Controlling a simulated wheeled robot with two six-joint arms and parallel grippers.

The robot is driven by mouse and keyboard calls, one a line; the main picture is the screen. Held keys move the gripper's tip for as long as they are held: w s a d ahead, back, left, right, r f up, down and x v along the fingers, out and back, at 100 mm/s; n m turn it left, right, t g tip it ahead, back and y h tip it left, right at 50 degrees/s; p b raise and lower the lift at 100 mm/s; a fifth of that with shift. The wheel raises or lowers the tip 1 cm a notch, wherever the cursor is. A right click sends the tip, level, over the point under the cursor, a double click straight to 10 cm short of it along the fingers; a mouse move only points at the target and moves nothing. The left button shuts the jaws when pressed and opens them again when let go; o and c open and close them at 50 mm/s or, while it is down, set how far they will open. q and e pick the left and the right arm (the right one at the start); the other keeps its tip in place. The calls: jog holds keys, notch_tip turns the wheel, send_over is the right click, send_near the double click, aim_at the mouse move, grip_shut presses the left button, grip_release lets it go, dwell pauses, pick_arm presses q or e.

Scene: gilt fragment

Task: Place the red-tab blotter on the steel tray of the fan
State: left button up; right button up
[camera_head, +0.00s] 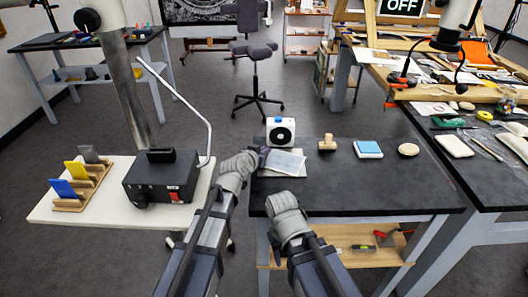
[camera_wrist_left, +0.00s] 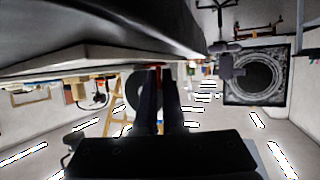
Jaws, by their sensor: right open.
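The fan (camera_head: 281,131) is a white box with a dark round front at the left back of the dark table. A pale tray (camera_head: 266,172) lies in front of it. A pale bluish sheet, seemingly the blotter (camera_head: 287,161), lies on or just over the tray; I cannot tell which. My left gripper (camera_head: 261,154) is at the sheet's left edge. In the left wrist view its two dark fingers (camera_wrist_left: 160,100) are close together, with a red sliver, seemingly the tab (camera_wrist_left: 159,70), between them. My right gripper (camera_head: 279,240) is open at the table's front left, its fingertips mostly hidden.
A wooden stamp (camera_head: 327,143), a blue-topped pad (camera_head: 368,149) and a round wooden disc (camera_head: 408,149) stand right of the tray. A black box (camera_head: 162,176) and a slotted rack (camera_head: 82,186) stand on the pale left table. The dark table's front right is clear.

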pick_arm(q)
jog(key=o, duration=0.4)
jog(key=shift+r, duration=0.15)
jog(key=shift+s+r+p, duration=0.2)
jog(key=shift+p, duration=0.15)
jog(key=p+v, duration=0.4)
jog(key=v, duration=0.7)
jog(key=shift+s+a, duration=0.2)
jog(key=shift+s, duration=0.05)
